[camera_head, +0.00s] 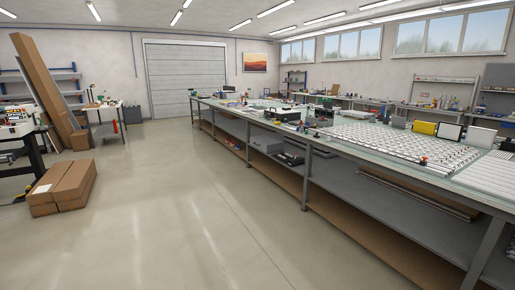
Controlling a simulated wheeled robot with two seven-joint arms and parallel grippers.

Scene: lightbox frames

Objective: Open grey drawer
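No grey drawer can be made out for certain. A light grey box (266,144) sits on the shelf under the long workbench (400,182), near its middle; I cannot tell if it is a drawer. A dark item (290,158) lies beside it on the same shelf. Neither of my grippers shows in the head view.
The bench runs along the right side. Brown cardboard boxes (62,187) lie on the floor at left, near tall leaning boards (45,85). A small white table (104,107) stands further back. A wide strip of floor (165,205) is clear up to the grey shutter door (186,77).

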